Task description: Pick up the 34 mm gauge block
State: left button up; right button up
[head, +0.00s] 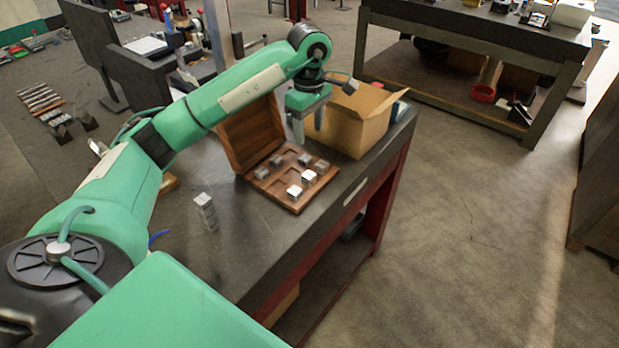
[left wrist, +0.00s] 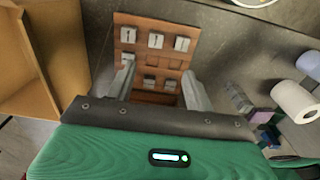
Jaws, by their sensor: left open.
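An open wooden case (head: 248,132) lies on the dark bench, and its tray (head: 262,186) holds several metal gauge blocks. Two bright blocks, one (head: 309,177) and another (head: 294,191), sit near the tray's front side; greyer ones sit behind. No size marking is readable, so I cannot tell which is the 34 mm block. My left gripper (head: 308,130) is open and empty, pointing down above the case. In the left wrist view its fingers (left wrist: 158,68) frame the tray (left wrist: 165,58), with a row of blocks (left wrist: 155,41) beyond them. My right gripper is out of view.
An open cardboard box (head: 365,125) stands right behind the case, close to my left gripper. A small stack of metal blocks (head: 205,212) stands left of the case. The bench top (head: 240,240) in front is clear. A second bench (head: 470,40) is farther back.

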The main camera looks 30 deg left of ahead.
pick_arm(q)
notch_tip(320, 180, down, 3)
jog(key=w+a, duration=0.1)
jog(key=w, duration=0.1)
jog(key=p, duration=0.2)
send_over(309, 174)
notch_tip(309, 174, down, 7)
jog(key=shift+w+f, duration=0.1)
jog(key=shift+f, duration=0.2)
jog(key=f+p, duration=0.1)
jog(key=f, duration=0.1)
jog(key=f+p, duration=0.1)
jog(key=p, duration=0.1)
jog(key=shift+s+d+f, duration=0.1)
jog(key=shift+s+f, duration=0.1)
jog(key=shift+f, duration=0.75)
grip_shut()
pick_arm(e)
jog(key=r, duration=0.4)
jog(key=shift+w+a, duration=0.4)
pick_arm(q)
jog(key=shift+r, duration=0.1)
